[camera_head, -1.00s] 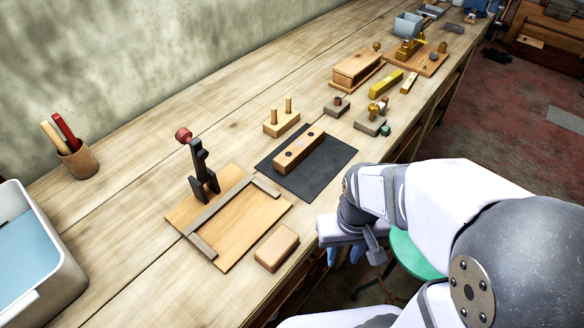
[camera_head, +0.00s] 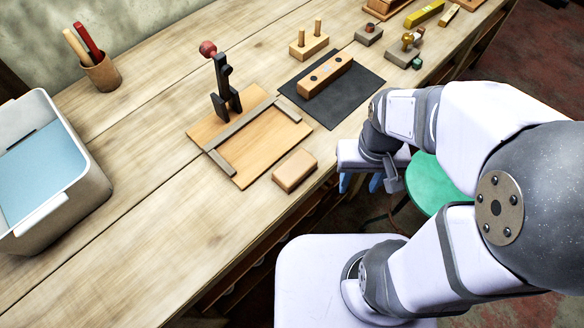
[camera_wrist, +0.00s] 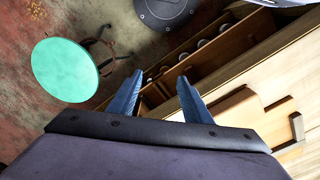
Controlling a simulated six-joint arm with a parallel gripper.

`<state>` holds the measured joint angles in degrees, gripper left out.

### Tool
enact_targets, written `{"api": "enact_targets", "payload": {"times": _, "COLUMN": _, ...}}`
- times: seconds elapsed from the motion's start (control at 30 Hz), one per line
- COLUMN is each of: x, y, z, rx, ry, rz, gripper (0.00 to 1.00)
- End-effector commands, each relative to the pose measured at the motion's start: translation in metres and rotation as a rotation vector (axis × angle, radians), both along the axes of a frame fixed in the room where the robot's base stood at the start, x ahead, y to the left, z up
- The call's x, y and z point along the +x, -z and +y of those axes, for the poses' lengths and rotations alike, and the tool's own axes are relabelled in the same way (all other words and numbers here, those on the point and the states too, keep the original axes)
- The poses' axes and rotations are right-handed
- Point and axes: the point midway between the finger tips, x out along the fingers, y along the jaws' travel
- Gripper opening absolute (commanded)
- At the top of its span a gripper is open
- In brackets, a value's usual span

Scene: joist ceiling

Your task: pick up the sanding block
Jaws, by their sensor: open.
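A small tan block with rounded edges (camera_head: 295,171), which looks like the sanding block, lies flat near the bench's front edge. It is just in front of a wooden board with grey fences (camera_head: 250,148). My gripper (camera_head: 360,183) is off the front edge, to the right of the block and apart from it. In the wrist view my gripper (camera_wrist: 160,80) shows two blue fingers spread apart with nothing between them. A tan wooden shape (camera_wrist: 235,108) is at the right there; I cannot tell if it is the block.
A black lever clamp with a red knob (camera_head: 224,85) stands on the board. Behind are a dark mat (camera_head: 345,98) and a drilled wooden block (camera_head: 325,75). A grey bin (camera_head: 75,205) is at left. A green stool (camera_head: 435,183) stands beside the bench. The bench left of the block is clear.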

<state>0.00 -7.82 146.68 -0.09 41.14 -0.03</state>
Motion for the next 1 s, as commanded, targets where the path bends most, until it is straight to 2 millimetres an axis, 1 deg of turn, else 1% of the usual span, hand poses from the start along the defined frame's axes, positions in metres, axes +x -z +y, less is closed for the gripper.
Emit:
{"api": "enact_targets", "payload": {"times": 0.37, "x": 0.000, "y": -0.001, "z": 0.001, "rx": 0.000, "ry": -0.014, "rz": 0.000, "gripper": 0.55}}
{"api": "enact_targets", "payload": {"times": 0.47, "x": 0.003, "y": -0.003, "z": 0.004, "rx": 0.000, "ry": -0.074, "rz": 0.000, "gripper": 0.55}}
{"api": "enact_targets", "payload": {"times": 0.53, "x": 0.006, "y": -0.007, "z": 0.008, "rx": 0.000, "ry": -0.155, "rz": 0.001, "gripper": 0.55}}
{"api": "enact_targets", "payload": {"times": 0.67, "x": 0.014, "y": -0.016, "z": 0.021, "rx": 0.000, "ry": -0.402, "rz": 0.000, "gripper": 0.55}}
{"api": "enact_targets", "payload": {"times": 0.77, "x": 0.022, "y": -0.026, "z": 0.036, "rx": 0.000, "ry": -0.661, "rz": 0.000, "gripper": 0.55}}
{"api": "enact_targets", "payload": {"times": 0.9, "x": 0.031, "y": -0.039, "z": 0.060, "rx": 0.000, "ry": -1.066, "rz": 0.001, "gripper": 0.55}}
{"api": "enact_targets", "payload": {"times": 0.97, "x": 0.035, "y": -0.044, "z": 0.071, "rx": 0.001, "ry": -1.240, "rz": 0.001, "gripper": 0.55}}
{"api": "enact_targets", "payload": {"times": 1.0, "x": 0.037, "y": -0.048, "z": 0.078, "rx": 0.000, "ry": -1.357, "rz": 0.001, "gripper": 0.55}}
